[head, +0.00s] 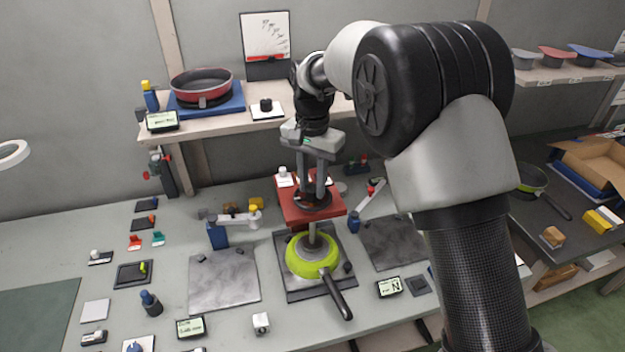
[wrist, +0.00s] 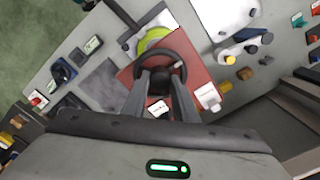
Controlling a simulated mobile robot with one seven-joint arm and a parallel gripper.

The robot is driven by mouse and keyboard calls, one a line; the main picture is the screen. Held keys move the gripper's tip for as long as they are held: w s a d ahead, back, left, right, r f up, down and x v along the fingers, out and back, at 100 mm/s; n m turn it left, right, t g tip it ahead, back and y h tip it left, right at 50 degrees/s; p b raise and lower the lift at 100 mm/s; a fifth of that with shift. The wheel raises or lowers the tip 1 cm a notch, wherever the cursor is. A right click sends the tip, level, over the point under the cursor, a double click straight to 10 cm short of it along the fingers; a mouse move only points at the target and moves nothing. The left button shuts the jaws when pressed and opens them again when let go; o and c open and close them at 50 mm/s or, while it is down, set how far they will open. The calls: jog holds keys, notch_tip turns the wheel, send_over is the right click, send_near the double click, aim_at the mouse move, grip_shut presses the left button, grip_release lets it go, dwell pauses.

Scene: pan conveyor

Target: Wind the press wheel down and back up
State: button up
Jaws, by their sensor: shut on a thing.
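The press has a red head (head: 298,212) with a dark wheel (head: 318,203) on top, and a grey ram goes down from it. My gripper (head: 313,192) points down from above and is shut on the wheel. In the wrist view the wheel (wrist: 176,57) shows as a dark ring, with my fingers (wrist: 160,90) at its hub and near rim.
Grey slabs (head: 222,280) lie left and right of the press, with small clamp arms (head: 232,218) beside it. A shelf behind bears a red pan (head: 201,83) on a blue block. Small parts and displays (head: 190,327) are spread over the bench. My arm hides much of the right side.

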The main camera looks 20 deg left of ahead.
jog(key=m, duration=0.3)
jog(key=shift+r+m+p, duration=0.1)
jog(key=shift+m+p, duration=0.3)
jog(key=m+p, duration=0.1)
jog(key=m, duration=0.3)
jog(key=shift+w+m, duration=0.1)
jog(key=shift+m, duration=0.2)
jog(key=m, duration=0.3)
jog(key=shift+p, duration=0.3)
jog(key=shift+m, duration=2)
jog(key=o, duration=1.1)
